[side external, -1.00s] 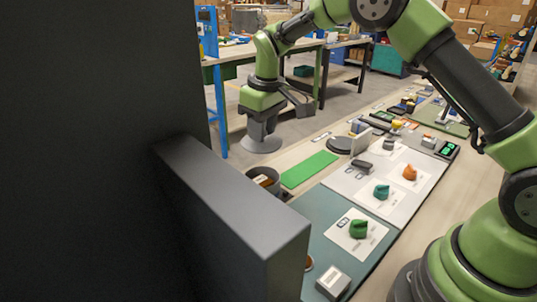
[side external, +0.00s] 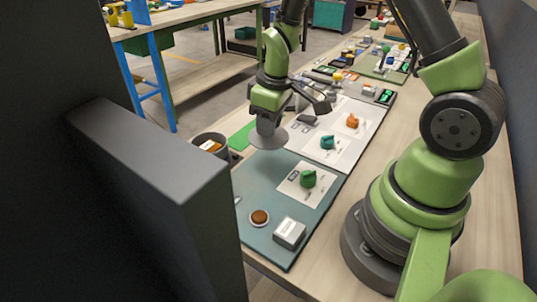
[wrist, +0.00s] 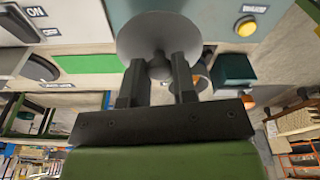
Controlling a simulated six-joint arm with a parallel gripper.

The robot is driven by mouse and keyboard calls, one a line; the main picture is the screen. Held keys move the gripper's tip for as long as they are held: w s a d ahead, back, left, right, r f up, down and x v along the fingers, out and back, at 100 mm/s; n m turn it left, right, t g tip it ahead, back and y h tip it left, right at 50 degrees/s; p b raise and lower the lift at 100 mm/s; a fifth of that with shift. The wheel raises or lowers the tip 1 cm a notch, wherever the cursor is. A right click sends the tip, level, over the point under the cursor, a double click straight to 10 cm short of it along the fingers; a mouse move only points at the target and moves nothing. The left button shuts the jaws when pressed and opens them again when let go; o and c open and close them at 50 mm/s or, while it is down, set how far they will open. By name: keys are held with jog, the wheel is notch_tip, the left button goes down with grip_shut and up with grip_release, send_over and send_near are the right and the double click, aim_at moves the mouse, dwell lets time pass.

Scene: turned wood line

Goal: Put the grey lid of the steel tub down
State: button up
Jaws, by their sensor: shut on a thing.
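The grey lid (side external: 268,139) is a round disc with a knob. My gripper (side external: 266,118) is shut on this knob. In the wrist view the lid (wrist: 150,28) lies flat beyond my gripper (wrist: 159,66), with the knob between the fingers. In the side view the lid appears over the far end of the teal mat (side external: 262,180), beside the green strip. I cannot tell its exact height. The steel tub (side external: 209,143) stands left of the lid, uncovered, with a brown and white item inside.
The green strip (side external: 241,137) lies between tub and lid. A white sheet with a green knob (side external: 308,179), a brown round piece (side external: 259,218) and a white box (side external: 290,233) occupy the teal mat. A dark wall (side external: 150,150) stands in front of the tub.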

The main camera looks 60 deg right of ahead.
aim_at(276, 145)
jog(key=shift+f, duration=3.5)
jog(key=o, duration=0.9)
jog(key=shift+f, duration=0.1)
jog(key=r, duration=0.4)
jog(key=s+r, duration=0.1)
jog(key=r, duration=0.7)
jog(key=shift+s+d, duration=0.15)
jog(key=shift+s, duration=0.05)
jog(key=s+a+r+m+t+y, duration=0.1)
jog(key=s+a+r+m+t, duration=0.2)
jog(key=s+r, duration=0.4)
jog(key=s+a+r+m+t, duration=0.2)
jog(key=s+a+r+m, duration=0.1)
jog(key=s+a+r, duration=0.2)
notch_tip(276, 145, up, 4)
jog(key=shift+s+r+t+y, duration=0.1)
jog(key=shift+s+t+y, duration=0.3)
jog(key=shift+s, duration=0.6)
